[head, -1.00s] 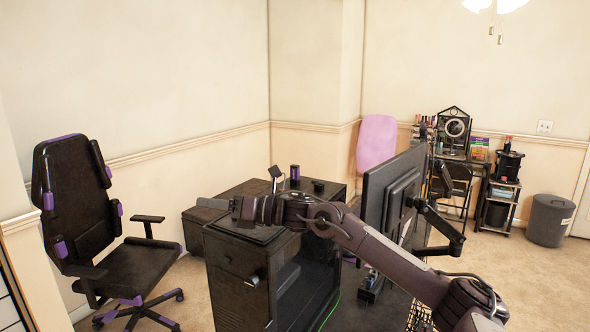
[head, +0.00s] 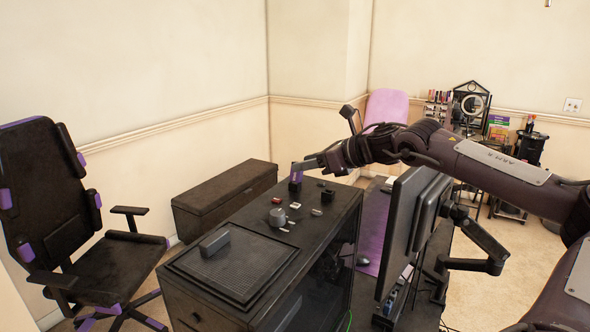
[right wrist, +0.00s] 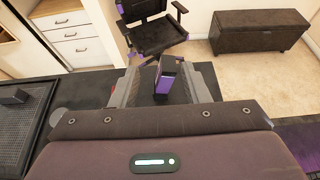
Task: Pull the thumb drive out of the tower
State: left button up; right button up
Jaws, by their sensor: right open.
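The black tower (head: 262,239) stands at lower centre in the head view, with a mesh panel on its top. Several small items lie on its top; I cannot tell which, if any, is the thumb drive. An upright purple-and-black block (head: 296,179) stands near its far end. My right gripper (head: 297,165) is at this block. In the right wrist view its open fingers (right wrist: 165,82) lie either side of the block (right wrist: 167,74), with gaps visible. No thumb drive is clearly seen plugged into the tower. My left gripper is not in view.
A grey block (head: 214,243) lies on the mesh panel, and a round grey pot (head: 277,217) stands behind it. The monitor (head: 405,228) is right of the tower. A dark chest (head: 225,196) and a black-and-purple chair (head: 90,255) are to the left.

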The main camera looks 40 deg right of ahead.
aim_at(296, 175)
jog(key=shift+w+a+p, duration=0.45)
jog(key=shift+w+p, duration=0.1)
jog(key=shift+w, duration=0.05)
jog(key=p+x, duration=0.1)
jog(key=x, duration=0.1)
jog(key=p+x, duration=0.2)
jog(key=shift+d+f, duration=0.1)
jog(key=shift+f, duration=0.3)
jog(key=shift+w+f, duration=0.2)
jog(key=shift+f, duration=0.05)
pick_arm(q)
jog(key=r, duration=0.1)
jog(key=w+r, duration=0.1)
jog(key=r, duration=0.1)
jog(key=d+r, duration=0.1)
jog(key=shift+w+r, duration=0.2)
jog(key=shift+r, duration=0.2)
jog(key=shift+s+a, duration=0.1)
pick_arm(e)
jog(key=shift+s+r, duration=0.1)
jog(key=shift+c, duration=0.3)
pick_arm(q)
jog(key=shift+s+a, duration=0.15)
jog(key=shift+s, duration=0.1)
pick_arm(e)
grip_shut()
